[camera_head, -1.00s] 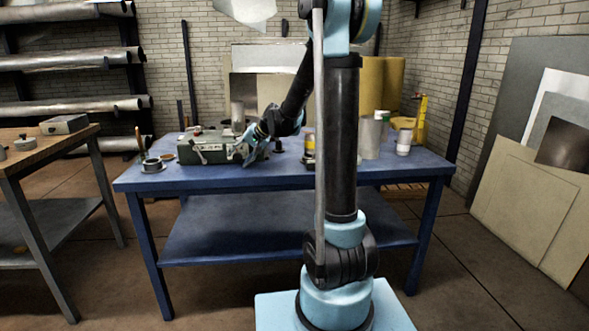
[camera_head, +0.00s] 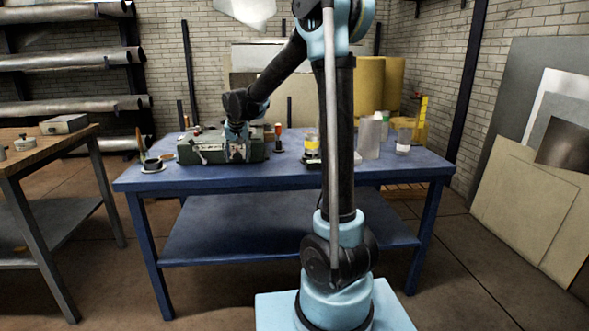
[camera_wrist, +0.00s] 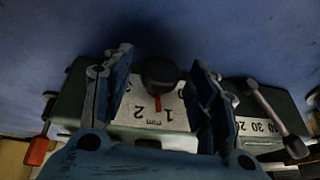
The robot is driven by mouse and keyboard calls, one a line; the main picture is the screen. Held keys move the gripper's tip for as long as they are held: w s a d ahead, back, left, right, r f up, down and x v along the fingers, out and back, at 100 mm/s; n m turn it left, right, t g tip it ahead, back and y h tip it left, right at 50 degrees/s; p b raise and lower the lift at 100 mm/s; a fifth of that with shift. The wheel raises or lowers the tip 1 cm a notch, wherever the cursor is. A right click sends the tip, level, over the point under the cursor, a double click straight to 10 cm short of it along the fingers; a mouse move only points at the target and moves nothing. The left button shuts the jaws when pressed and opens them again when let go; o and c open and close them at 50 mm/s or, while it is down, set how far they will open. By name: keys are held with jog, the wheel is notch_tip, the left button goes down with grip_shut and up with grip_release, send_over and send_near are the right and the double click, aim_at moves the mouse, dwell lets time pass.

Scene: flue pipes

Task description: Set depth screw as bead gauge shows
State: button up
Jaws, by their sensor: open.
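The green bench machine (camera_head: 190,154) sits on the left part of the blue table (camera_head: 290,180). In the wrist view its body (camera_wrist: 72,102) spans the picture. A round black knob (camera_wrist: 160,72) with a red pointer stands on its white scale plate (camera_wrist: 150,112), marked 1, 2 and mm. The pointer lies between the 1 and the 2. My gripper (camera_wrist: 163,78) is open, pointing down, with one finger on each side of the knob and a gap to each. In the head view my gripper (camera_head: 237,150) is over the machine's right half. I cannot make out the bead gauge.
A lever (camera_wrist: 270,112) and a second number scale (camera_wrist: 255,128) lie right of my fingers; a red-ended handle (camera_wrist: 37,150) is at left. Cups and a jar (camera_head: 403,142) stand on the table's right.

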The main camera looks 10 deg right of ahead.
jog(key=shift+a+h, duration=0.15)
jog(key=shift+h, duration=0.15)
jog(key=shift+r, duration=0.3)
jog(key=v, duration=1.7)
jog(key=s+d+f, duration=0.6)
jog(key=s+d, duration=0.3)
jog(key=s, duration=0.1)
jog(key=s+d+f+g, duration=0.1)
jog(key=s+d+f, duration=0.5)
jog(key=s+d, duration=0.4)
jog(key=shift+d+n+g, duration=0.2)
jog(key=shift+n+g, duration=0.1)
jog(key=shift+s, duration=0.1)
